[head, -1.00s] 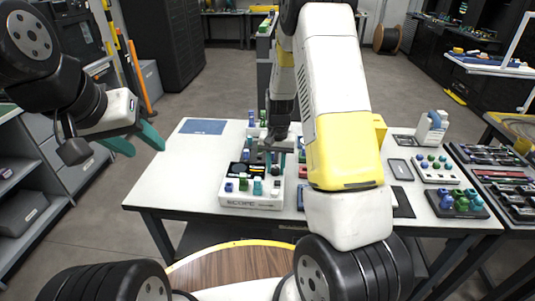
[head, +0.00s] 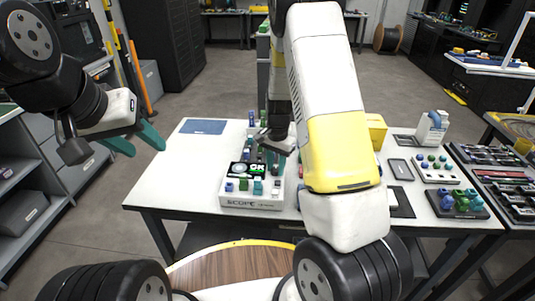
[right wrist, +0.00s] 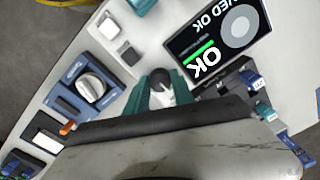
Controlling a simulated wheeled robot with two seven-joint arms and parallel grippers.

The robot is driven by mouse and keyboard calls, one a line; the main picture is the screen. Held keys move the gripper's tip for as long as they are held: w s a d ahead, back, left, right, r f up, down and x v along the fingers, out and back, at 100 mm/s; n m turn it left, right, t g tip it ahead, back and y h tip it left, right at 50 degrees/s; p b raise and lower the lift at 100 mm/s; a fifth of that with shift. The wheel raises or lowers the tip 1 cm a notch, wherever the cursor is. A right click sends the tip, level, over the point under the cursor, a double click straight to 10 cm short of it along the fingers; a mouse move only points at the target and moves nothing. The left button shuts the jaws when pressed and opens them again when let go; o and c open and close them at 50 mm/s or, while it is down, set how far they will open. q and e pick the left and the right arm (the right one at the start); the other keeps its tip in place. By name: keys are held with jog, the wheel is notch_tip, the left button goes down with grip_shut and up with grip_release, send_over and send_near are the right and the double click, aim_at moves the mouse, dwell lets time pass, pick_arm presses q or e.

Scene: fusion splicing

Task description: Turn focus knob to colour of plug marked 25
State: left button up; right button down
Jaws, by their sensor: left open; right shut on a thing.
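The white scope box (head: 250,201) stands on the white table, with a screen (head: 246,169) that reads OK. The screen also shows in the right wrist view (right wrist: 218,35), with a green bar and a grey disc. My right gripper (head: 275,156) is beside the screen. In the right wrist view its teal fingers (right wrist: 163,92) are shut on a small white-and-dark piece, which looks like the focus knob and is mostly hidden. Plugs with blue tags (right wrist: 262,108) stand beyond the screen; I cannot read a 25. My left gripper (head: 138,139) is open and empty, off the table's left side.
Blue (head: 229,187), green (head: 243,185) and teal (head: 258,187) pieces sit along the box front. A blue block with a white dial (right wrist: 90,88) is near my right gripper. A blue mat (head: 202,127) lies at the back left; the table's left front is clear.

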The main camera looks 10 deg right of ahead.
jog(key=c, duration=1.3)
grip_release()
jog(key=shift+c, duration=0.2)
jog(key=shift+r, duration=3.95)
jog(key=shift+s+r, duration=0.1)
jog(key=shift+r, duration=0.1)
notch_tip(320, 180, up, 7)
jog(key=n+t+y, duration=0.1)
jog(key=n, duration=0.1)
send_over(276, 169)
jog(key=s, duration=0.3)
jog(key=s+a+r+n+t, duration=0.1)
jog(key=s+r+n+t, duration=0.1)
jog(key=s+r, duration=0.5)
jog(key=s+a+r+n+t+y, duration=0.1)
jog(key=s+r+n+t, duration=0.2)
jog(key=s, duration=1.1)
notch_tip(276, 169, up, 5)
jog(key=shift+a+f+n, duration=0.1)
jog(key=shift+a+n, duration=0.05)
jog(key=shift+n, duration=0.95)
